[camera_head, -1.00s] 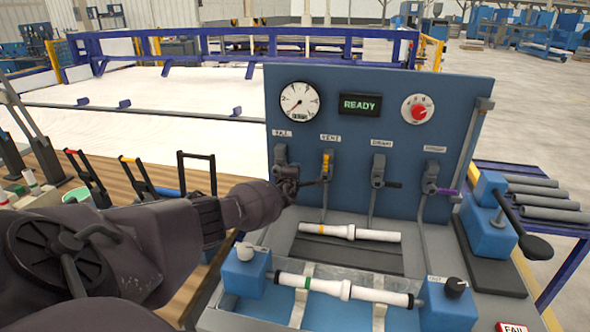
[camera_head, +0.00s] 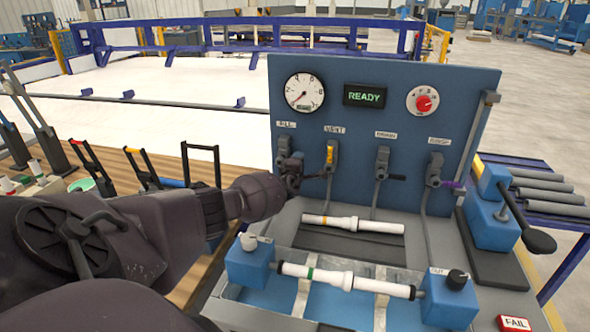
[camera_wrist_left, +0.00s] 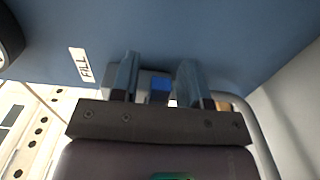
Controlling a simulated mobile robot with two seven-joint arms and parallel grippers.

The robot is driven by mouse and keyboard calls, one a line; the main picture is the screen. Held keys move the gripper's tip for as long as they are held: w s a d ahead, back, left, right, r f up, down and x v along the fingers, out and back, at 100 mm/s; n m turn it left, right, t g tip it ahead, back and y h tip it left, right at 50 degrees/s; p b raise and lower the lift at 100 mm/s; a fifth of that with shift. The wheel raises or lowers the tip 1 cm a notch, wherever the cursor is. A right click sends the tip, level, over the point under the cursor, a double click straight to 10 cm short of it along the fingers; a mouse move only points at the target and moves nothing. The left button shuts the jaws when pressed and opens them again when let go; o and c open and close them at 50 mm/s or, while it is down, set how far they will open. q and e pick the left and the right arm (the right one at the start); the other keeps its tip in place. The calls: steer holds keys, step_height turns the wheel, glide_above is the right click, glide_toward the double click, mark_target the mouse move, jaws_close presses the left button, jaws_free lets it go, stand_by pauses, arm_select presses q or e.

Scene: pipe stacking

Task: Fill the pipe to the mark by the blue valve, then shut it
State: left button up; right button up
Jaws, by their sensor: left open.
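The fill valve (camera_head: 284,145) is at the left of the blue panel, below its label. In the left wrist view its blue part (camera_wrist_left: 160,90) shows between my fingers. My left gripper (camera_wrist_left: 158,78) is open, one finger on each side of that part; I cannot tell whether they touch it. In the head view the left gripper (camera_head: 293,172) is at the fill valve and partly hides it. A white pipe with a green band (camera_head: 345,281) lies level between two blue end blocks. The gauge (camera_head: 305,92) needle points low left. The display (camera_head: 366,96) reads READY. My right gripper is not in view.
The yellow vent valve (camera_head: 330,155), drain valve (camera_head: 381,162) and purple-handled valve (camera_head: 434,172) stand to the right. A second white pipe (camera_head: 352,224) lies behind the first. A blue lever press (camera_head: 492,205) stands at right, a FAIL sign (camera_head: 514,323) in front.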

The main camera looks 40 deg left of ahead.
arm_select(q)
steer(key=shift+s+d+r+p, duration=0.1)
steer(key=shift+s+d+p, duration=0.05)
steer(key=shift+s+p, duration=0.2)
steer(key=p+v, duration=0.3)
steer(key=v, duration=0.6)
steer(key=shift+s, duration=0.35)
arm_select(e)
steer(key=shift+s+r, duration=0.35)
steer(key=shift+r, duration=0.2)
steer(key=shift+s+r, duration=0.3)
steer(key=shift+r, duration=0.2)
arm_select(q)
steer(key=shift+d, duration=0.1)
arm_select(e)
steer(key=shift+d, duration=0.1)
